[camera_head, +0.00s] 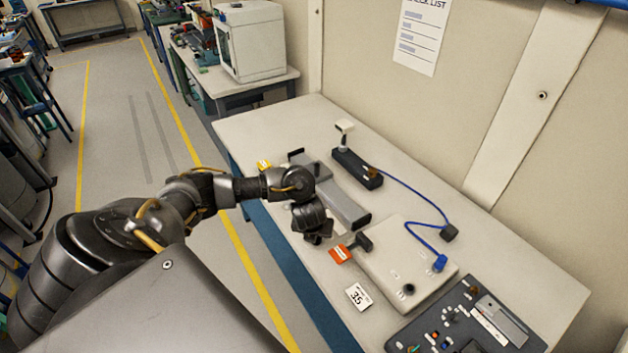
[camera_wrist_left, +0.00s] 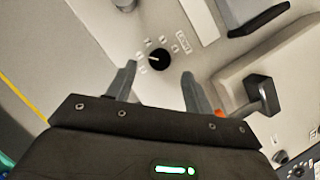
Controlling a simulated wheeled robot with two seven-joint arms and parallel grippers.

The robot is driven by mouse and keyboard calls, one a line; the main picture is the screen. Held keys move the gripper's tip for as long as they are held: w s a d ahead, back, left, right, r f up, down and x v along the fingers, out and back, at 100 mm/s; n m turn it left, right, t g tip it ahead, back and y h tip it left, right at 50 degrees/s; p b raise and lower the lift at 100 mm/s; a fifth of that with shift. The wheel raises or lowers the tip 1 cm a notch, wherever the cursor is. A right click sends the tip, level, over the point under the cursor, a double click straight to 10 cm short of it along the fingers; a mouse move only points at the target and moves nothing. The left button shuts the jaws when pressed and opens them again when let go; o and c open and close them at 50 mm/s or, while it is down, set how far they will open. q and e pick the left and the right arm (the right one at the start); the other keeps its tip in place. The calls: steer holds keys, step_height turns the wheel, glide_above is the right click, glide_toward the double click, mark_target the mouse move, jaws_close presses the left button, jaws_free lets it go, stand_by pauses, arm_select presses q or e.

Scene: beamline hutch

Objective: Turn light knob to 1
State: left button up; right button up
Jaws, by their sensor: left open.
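The light knob (camera_wrist_left: 159,60) is a round black dial with a pale pointer line, on a pale surface in the left wrist view. Small label plates surround it, and one larger plate (camera_wrist_left: 183,43) seems to read LIGHT. I cannot read which number the pointer faces. My left gripper (camera_wrist_left: 157,80) is open and empty, its two fingers apart, with the knob showing between and just beyond the tips. In the head view my left gripper (camera_head: 317,232) hangs low over the bench, and the knob is hidden there by the gripper and wrist. My right gripper is not in view.
A grey rail (camera_head: 345,203) lies behind. A dark control panel (camera_head: 468,322) and a card marked 35 (camera_head: 359,296) are nearer.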

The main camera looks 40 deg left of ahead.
arm_select(q)
steer(key=p+v, duration=0.3)
steer(key=v, duration=0.3)
stand_by(0.5)
